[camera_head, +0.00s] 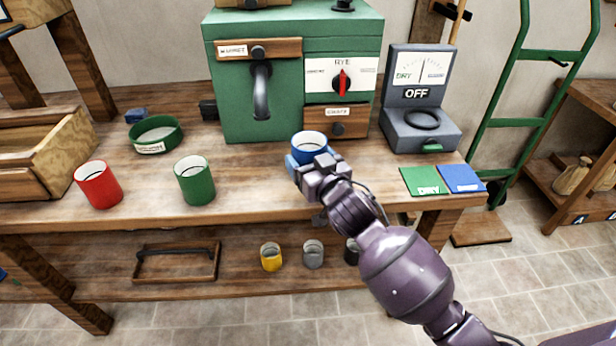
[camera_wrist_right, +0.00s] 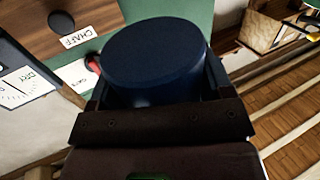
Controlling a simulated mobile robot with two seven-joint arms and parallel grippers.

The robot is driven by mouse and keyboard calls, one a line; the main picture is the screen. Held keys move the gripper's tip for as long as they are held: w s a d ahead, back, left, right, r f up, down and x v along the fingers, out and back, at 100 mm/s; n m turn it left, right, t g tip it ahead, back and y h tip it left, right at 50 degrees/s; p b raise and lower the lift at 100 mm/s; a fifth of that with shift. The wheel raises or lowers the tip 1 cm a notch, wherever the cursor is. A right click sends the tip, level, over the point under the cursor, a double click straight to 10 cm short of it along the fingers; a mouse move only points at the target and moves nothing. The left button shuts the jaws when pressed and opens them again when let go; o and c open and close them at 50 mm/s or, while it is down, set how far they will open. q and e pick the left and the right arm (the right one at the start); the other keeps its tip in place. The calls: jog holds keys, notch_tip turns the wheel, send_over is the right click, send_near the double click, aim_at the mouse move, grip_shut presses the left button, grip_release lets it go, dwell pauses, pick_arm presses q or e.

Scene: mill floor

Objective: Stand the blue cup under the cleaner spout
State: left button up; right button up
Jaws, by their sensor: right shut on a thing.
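My right gripper (camera_head: 306,161) is shut on the blue cup (camera_head: 309,147), in front of the green cleaner (camera_head: 222,110). In the head view the cup's open white-lined mouth faces up and looks empty. In the right wrist view the cup's dark round base (camera_wrist_right: 155,52) shows between the jaws (camera_wrist_right: 155,100). The dark curved spout (camera_head: 262,92) hangs on the cleaner's front, and the cup is to the right of it and nearer me. I cannot tell whether the cup touches the bench. My left gripper is not in view.
A red cup (camera_head: 98,187), a green cup (camera_head: 194,183) and a green round tray (camera_head: 155,137) stand on the bench (camera_head: 250,178) to the left. A grey dial device (camera_head: 415,105) and green and blue mats (camera_head: 440,180) are right. Bench below the spout is clear.

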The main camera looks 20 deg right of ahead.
notch_tip(320, 180, down, 5)
jog(key=shift+f+b, duration=0.1)
jog(key=shift+b, duration=0.6)
jog(key=shift+r, duration=0.2)
jog(key=shift+f, duration=0.1)
jog(key=o, duration=1)
jog(key=shift+f, duration=0.1)
jog(key=shift+o, duration=0.2)
